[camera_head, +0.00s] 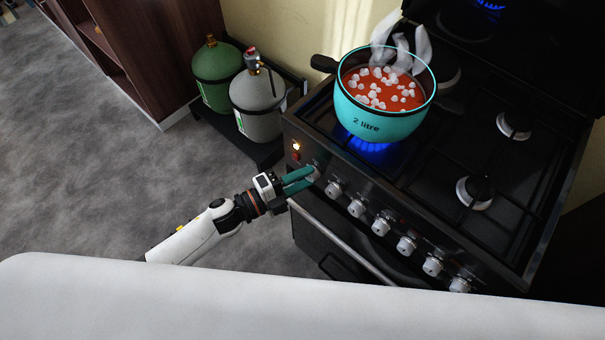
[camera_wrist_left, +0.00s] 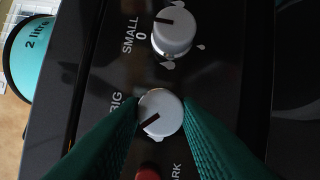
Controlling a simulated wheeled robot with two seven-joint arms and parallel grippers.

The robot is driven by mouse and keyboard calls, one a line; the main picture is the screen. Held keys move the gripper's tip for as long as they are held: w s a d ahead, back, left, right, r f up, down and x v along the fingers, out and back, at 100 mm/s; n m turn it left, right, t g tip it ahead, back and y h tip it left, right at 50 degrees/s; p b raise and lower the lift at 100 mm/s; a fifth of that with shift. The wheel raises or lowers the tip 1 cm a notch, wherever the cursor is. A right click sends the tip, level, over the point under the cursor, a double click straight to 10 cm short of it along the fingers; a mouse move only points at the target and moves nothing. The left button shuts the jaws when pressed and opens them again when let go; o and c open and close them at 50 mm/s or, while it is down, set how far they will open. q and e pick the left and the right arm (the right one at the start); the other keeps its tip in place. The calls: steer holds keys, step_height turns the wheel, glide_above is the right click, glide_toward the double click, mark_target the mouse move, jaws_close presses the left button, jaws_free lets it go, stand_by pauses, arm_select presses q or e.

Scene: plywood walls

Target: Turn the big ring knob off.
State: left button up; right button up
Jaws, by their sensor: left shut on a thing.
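The big ring knob (camera_wrist_left: 160,112) is white and round, beside the printed word BIG in the left wrist view. Its dark mark points toward the lower left, unlike the mark of the SMALL knob (camera_wrist_left: 173,34), which points left at the 0. My left gripper (camera_wrist_left: 161,104) has its two green fingers on either side of the big ring knob, shut on it. In the head view, my left gripper (camera_head: 307,178) is at the left end of the stove's knob row, partly hiding the knob. A blue flame (camera_head: 372,149) burns under the pot. My right gripper is not in view.
A turquoise 2 litre pot (camera_head: 375,125) with steaming red soup stands on the black stove (camera_head: 455,230). Several more knobs (camera_head: 382,223) run along the front, above an oven handle (camera_head: 340,243). Green (camera_head: 212,90) and grey (camera_head: 252,115) gas bottles stand left of the stove.

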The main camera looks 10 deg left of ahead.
arm_select(q)
steer(key=shift+s+r+m+g+y+p, duration=0.1)
steer(key=shift+m+y+p, duration=0.5)
steer(key=shift+m, duration=0.65)
steer(key=shift+w+r+m+g+y+p, duration=0.1)
steer(key=shift+m+y+p, duration=0.25)
steer(key=shift+m+p, duration=0.65)
steer(key=shift+s+m+g+y+p, duration=0.1)
steer(key=shift+m+y+p, duration=0.4)
steer(key=shift+m, duration=0.95)
steer(key=o, duration=1)
steer(key=shift+b+v, duration=1.15)
steer(key=shift+v, duration=4.8)
